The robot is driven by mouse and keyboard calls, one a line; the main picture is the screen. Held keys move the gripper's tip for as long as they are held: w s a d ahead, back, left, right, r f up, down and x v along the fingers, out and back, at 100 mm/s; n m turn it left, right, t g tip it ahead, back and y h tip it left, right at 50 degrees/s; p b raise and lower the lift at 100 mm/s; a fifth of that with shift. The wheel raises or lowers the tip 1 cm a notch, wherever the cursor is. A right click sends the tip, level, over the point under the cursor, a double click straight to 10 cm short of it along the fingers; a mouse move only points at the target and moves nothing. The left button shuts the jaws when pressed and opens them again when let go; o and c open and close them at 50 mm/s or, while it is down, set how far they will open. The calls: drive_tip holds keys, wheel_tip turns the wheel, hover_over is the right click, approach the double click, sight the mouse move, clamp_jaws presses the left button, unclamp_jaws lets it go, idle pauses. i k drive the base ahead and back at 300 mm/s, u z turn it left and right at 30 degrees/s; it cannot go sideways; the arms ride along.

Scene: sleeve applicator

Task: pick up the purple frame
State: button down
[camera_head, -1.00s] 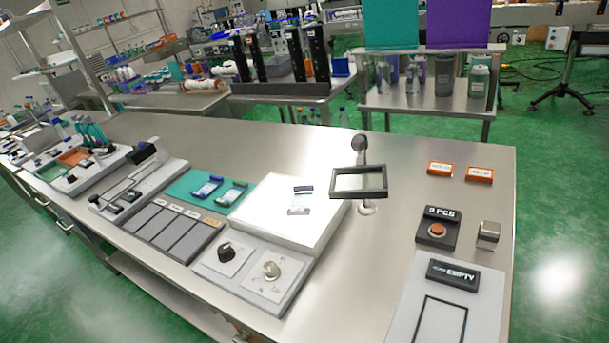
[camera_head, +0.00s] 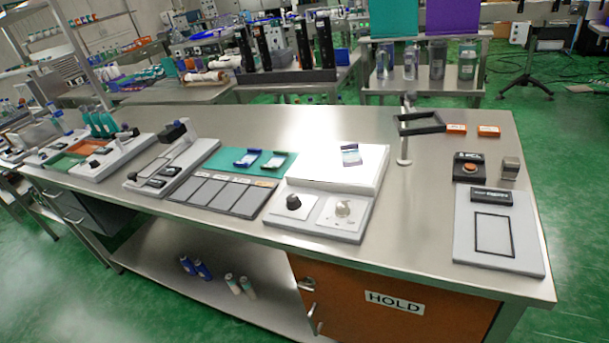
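No thing stands out clearly as a purple frame. A small pale item with a dark bluish-purple band (camera_head: 350,155) lies on the bright white light box (camera_head: 330,180), right of the bench's middle. It is too small for me to tell whether it is a frame. My gripper does not show in the view.
A black rectangular frame on a post (camera_head: 421,123) stands right of the light box. A grey plate with a black outline (camera_head: 468,256) lies at the bench's right end. Left are several fixtures and grey pads (camera_head: 214,195). An orange HOLD door (camera_head: 350,300) is below.

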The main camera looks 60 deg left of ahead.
sight(351, 155)
drive_tip(key=k, duration=0.6)
drive_tip(key=u, duration=0.9)
drive_tip(key=i, duration=0.5)
